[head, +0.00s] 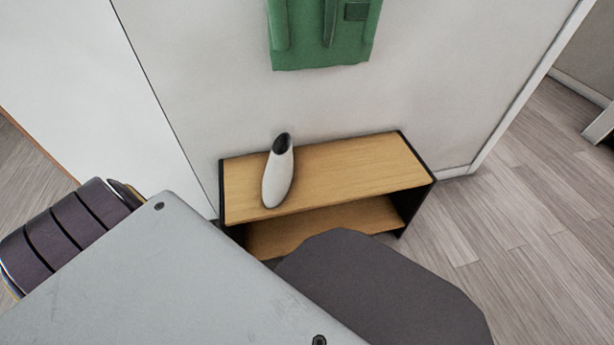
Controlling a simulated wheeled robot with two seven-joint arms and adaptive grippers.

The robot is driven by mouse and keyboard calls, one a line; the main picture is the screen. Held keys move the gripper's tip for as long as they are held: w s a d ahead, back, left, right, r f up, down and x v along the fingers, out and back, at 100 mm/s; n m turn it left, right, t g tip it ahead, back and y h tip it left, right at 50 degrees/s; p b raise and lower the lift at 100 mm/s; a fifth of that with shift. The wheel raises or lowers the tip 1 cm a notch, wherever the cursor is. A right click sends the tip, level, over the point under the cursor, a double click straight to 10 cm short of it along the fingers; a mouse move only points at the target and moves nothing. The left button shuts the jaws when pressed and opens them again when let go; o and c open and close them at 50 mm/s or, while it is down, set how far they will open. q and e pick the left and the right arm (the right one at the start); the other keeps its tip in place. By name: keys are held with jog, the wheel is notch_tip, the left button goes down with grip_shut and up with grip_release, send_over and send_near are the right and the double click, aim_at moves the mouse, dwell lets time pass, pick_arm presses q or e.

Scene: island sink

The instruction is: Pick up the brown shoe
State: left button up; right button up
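I see no brown shoe in the head view. A low wooden bench (345,170) with black side panels stands against the wall, with a lower shelf (290,228) under its top. The part of the shelf that shows is bare, and its front is partly hidden behind my own body. Neither of my grippers is in view.
A white vase-like object with a dark opening (278,178) stands on the left part of the bench top. A green garment (322,35) hangs on the wall above. The wooden floor (510,240) to the right of the bench is clear.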

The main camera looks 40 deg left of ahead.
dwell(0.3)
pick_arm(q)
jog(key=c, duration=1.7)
